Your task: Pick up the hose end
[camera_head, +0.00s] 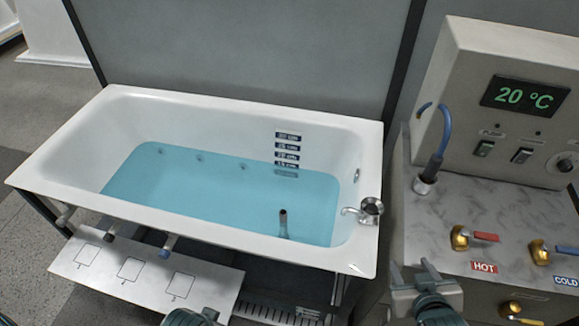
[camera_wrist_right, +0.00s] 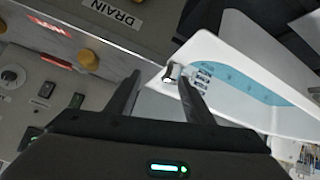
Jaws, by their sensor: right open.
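The hose end (camera_head: 433,166) is a dark nozzle on a blue hose (camera_head: 445,120). It stands nearly upright in a round metal socket (camera_head: 425,184) at the left of the marbled counter, below the control panel. My right gripper (camera_head: 412,270) is at the bottom of the head view, in front of the counter's left edge, nearer to me than the hose end and apart from it. In the right wrist view its two fingers (camera_wrist_right: 158,95) are spread with nothing held between them. I cannot make out the hose end there. My left gripper (camera_head: 192,318) barely shows at the bottom edge, its jaws unclear.
The white bathtub (camera_head: 75,150) holds blue water, with an upright dark-topped tube (camera_head: 283,224) in it and a metal faucet (camera_head: 371,208) on its rim. HOT (camera_head: 461,238) and COLD (camera_head: 540,252) valves stand on the counter. A white numbered board (camera_head: 150,275) lies in front of the tub.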

